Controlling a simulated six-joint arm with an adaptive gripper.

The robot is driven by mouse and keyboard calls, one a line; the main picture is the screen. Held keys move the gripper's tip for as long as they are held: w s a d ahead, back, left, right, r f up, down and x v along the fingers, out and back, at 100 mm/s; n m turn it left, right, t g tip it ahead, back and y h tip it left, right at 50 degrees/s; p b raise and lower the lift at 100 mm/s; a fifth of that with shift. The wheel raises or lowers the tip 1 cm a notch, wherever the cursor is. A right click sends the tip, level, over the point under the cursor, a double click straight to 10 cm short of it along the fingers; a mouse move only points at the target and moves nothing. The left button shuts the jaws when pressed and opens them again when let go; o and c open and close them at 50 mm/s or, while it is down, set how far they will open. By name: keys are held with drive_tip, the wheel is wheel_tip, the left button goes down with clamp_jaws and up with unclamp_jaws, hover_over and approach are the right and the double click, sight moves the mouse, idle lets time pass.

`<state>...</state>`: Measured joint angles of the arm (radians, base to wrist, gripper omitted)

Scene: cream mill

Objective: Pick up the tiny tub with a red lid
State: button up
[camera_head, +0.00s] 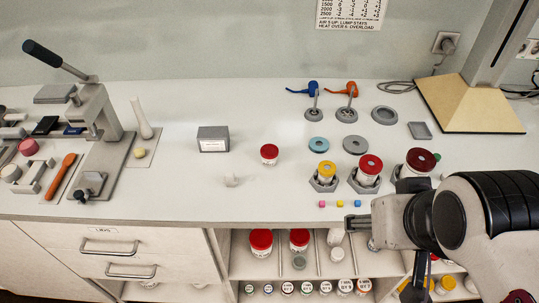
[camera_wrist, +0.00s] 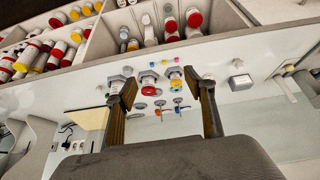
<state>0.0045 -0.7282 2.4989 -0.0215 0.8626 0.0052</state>
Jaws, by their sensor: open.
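A small white tub with a red lid (camera_head: 269,154) stands upright and alone on the counter, left of the hexagonal holders. Larger red-lidded tubs also show: one (camera_head: 370,168) in a holder and two (camera_head: 261,242) (camera_head: 299,239) on the shelf below. My gripper (camera_head: 357,223) is at the counter's front edge, right of the small tub and well apart from it. In the wrist view my gripper (camera_wrist: 160,78) has its two fingers spread wide with nothing held between them. The small tub is not clearly visible there; the right finger may cover it.
Hexagonal holders carry a yellow-lidded tub (camera_head: 326,171) and a dark-red-lidded tub (camera_head: 419,161). Small coloured cubes (camera_head: 340,203) lie in front. A grey box (camera_head: 213,139) and a white block (camera_head: 231,180) are near the small tub. A lever press (camera_head: 95,115) stands left.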

drive_tip(key=w+d+f+n+t, duration=0.2)
drive_tip(key=w, duration=0.9)
drive_tip(key=w+d+f+n+t, duration=0.1)
drive_tip(key=w+d+n+t, duration=0.1)
drive_tip(key=w, duration=0.9)
drive_tip(key=n+y, duration=0.5)
drive_tip(key=y, duration=0.4)
approach(276, 154)
drive_tip(key=shift+w+f, duration=0.2)
drive_tip(key=shift+w, duration=0.35)
drive_tip(key=shift+w+f, duration=0.25)
drive_tip(key=shift+w, duration=0.3)
drive_tip(key=shift+s+a+f+g+y, duration=0.1)
drive_tip(key=shift+s+a+g+y, duration=0.2)
drive_tip(key=shift+a+y, duration=0.25)
drive_tip(key=shift+x, duration=1.25)
drive_tip(key=shift+w, duration=0.1)
drive_tip(key=shift+x, duration=2.55)
